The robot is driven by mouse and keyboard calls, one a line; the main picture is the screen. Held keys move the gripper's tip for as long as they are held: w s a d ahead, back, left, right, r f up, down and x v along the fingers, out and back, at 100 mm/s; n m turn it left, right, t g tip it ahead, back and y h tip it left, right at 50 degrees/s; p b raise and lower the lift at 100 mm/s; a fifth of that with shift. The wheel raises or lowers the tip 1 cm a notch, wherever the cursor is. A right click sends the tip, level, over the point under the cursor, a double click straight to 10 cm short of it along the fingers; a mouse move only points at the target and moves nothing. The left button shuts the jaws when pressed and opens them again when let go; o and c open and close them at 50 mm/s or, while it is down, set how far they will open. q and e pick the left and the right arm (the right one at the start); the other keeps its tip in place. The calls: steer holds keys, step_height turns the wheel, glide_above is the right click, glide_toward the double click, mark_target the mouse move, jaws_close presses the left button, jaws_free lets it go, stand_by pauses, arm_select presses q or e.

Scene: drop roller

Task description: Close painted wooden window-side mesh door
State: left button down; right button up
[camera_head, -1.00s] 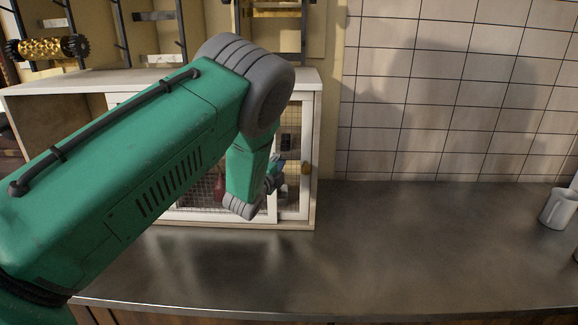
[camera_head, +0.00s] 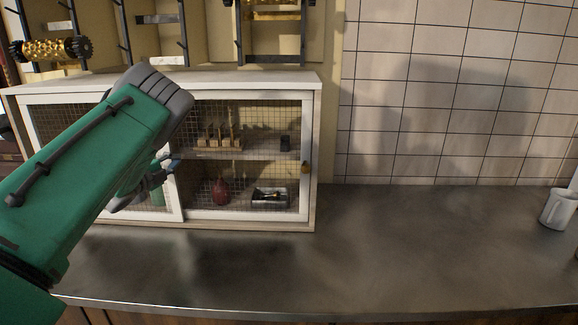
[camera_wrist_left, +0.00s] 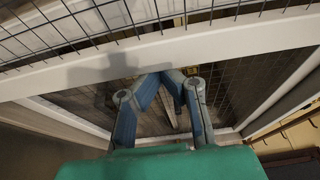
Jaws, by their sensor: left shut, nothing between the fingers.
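A white painted cabinet (camera_head: 220,80) with two framed mesh doors stands on the counter against the wall. The left mesh door (camera_head: 62,98) now covers the cabinet's left half, its left edge by the cabinet's left side. My arm hides much of it. The right mesh door (camera_head: 245,104) covers the right half, with a small brass knob (camera_head: 305,167) on its right stile. My left gripper (camera_head: 173,162) is shut and empty at the left door's right stile; touching cannot be told. In the left wrist view its fingers (camera_wrist_left: 165,76) converge beside a white frame bar (camera_wrist_left: 230,42). My right gripper is not in view.
Behind the right mesh are shelves with a red vase (camera_head: 221,190) and a small tray (camera_head: 269,197). A white mug (camera_head: 558,208) stands far right. A gold roller (camera_head: 50,49) sits above the cabinet's left. The metal counter (camera_head: 400,255) is clear in the middle.

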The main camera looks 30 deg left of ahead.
arm_select(q)
steer(key=s+a, duration=0.2)
steer(key=shift+s+a+r, duration=0.15)
steer(key=shift+a+r, duration=0.15)
steer(key=shift+r, duration=0.1)
stand_by(0.3)
